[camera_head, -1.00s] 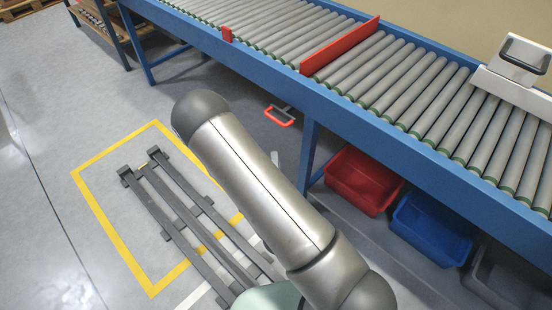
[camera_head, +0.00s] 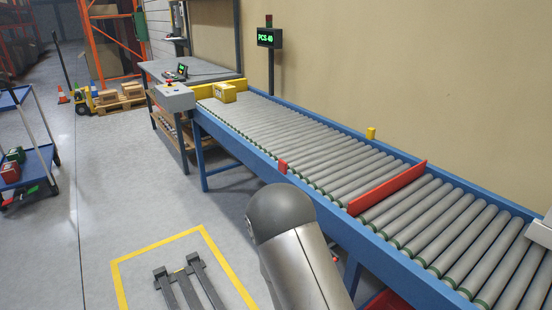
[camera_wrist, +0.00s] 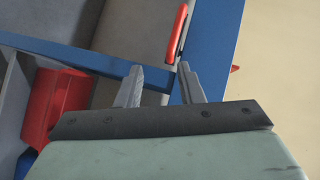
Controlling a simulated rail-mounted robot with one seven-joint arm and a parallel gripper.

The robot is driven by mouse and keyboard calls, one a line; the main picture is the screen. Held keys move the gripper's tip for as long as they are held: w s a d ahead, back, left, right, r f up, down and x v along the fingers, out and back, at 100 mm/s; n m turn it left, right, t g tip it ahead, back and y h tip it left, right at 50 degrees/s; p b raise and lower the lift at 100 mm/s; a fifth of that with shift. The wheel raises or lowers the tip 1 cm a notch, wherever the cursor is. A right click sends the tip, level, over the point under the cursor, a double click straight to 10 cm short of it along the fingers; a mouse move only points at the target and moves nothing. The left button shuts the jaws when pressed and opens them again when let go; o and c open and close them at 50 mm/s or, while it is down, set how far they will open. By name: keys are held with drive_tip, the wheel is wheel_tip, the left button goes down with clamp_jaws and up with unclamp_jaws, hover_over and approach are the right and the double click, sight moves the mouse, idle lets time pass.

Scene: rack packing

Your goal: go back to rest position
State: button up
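My gripper (camera_wrist: 159,82) shows in the wrist view with its two grey fingers apart and nothing between them. Beyond the fingertips are the blue conveyor frame (camera_wrist: 215,45), a red handle (camera_wrist: 180,35) and a red bin (camera_wrist: 60,100). In the head view my silver arm rises from the bottom edge in front of the roller conveyor (camera_head: 330,158). The gripper is out of that view.
A yellow box (camera_head: 224,93) sits at the conveyor's far end. A red divider (camera_head: 388,188) crosses the rollers. A blue cart (camera_head: 40,150) stands left.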

drive_tip(key=s+a+r+n+g+y+p, duration=0.1)
drive_tip(key=s+r+n+g+y+p, duration=0.35)
drive_tip(key=r, duration=0.75)
drive_tip(key=s+a+r+n+g+y+p, duration=0.1)
drive_tip(key=s+r+n+g+p, duration=0.5)
drive_tip(key=r+n, duration=0.45)
drive_tip(key=s+d+r+n+g+p, duration=0.3)
drive_tip(key=s+r+n+p, duration=0.1)
drive_tip(key=s+r, duration=0.6)
drive_tip(key=shift+s+d+r+g+h+p, duration=0.35)
drive_tip(key=shift+r+h, duration=0.1)
drive_tip(key=shift+r, duration=0.25)
